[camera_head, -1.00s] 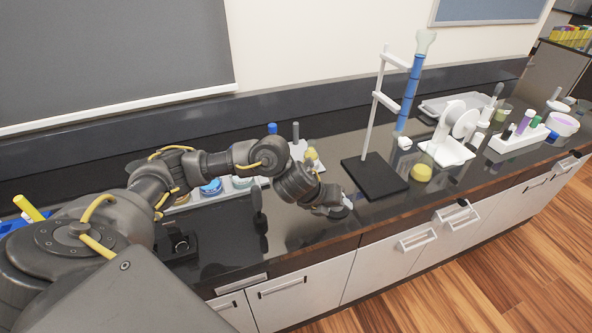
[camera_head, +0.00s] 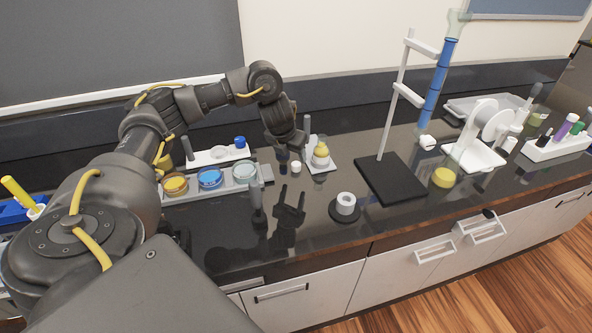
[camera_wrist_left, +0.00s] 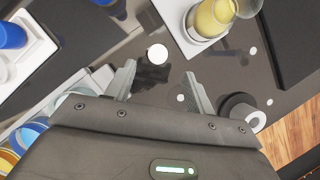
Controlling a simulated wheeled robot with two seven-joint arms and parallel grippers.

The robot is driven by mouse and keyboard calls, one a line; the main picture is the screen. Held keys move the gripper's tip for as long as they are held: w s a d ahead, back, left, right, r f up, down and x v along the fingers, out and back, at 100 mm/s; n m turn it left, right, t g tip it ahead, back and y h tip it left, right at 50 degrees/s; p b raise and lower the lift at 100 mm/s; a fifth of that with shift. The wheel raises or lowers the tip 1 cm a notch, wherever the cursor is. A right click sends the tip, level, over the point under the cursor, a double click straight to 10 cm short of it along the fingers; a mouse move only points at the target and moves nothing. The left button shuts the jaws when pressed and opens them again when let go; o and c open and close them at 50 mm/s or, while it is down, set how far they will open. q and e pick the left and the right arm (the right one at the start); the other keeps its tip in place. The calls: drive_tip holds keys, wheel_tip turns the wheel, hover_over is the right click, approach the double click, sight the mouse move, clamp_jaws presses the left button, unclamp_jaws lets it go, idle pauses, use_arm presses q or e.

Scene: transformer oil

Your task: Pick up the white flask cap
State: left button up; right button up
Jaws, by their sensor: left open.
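The white flask cap (camera_head: 296,167) is a small white piece on the black bench top, just left of the flask (camera_head: 321,153) with yellow liquid. In the left wrist view the cap (camera_wrist_left: 157,54) is a white disc, slightly beyond the fingertips and roughly centred between them. My left gripper (camera_head: 290,149) is above and just behind the cap, pointing down. In the left wrist view its two fingers (camera_wrist_left: 159,72) are spread apart with nothing between them, and the cap is apart from both. My right gripper is not in view.
The flask stands on a white plate (camera_head: 331,167) beside the cap. A rack of coloured dishes (camera_head: 209,178) lies left. A white ring on a black disc (camera_head: 346,211) sits near the front edge. A black stand base (camera_head: 392,180) is right.

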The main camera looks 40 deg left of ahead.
sight(296, 164)
use_arm(q)
drive_tip(key=shift+w+a+f, duration=0.15)
drive_tip(key=shift+w+f, duration=0.05)
drive_tip(key=shift+f, duration=0.35)
drive_tip(key=x, duration=0.5)
drive_tip(key=shift+w+a+p, duration=0.1)
drive_tip(key=shift+a+p, duration=0.05)
drive_tip(key=shift+p, duration=0.25)
drive_tip(key=c, duration=1)
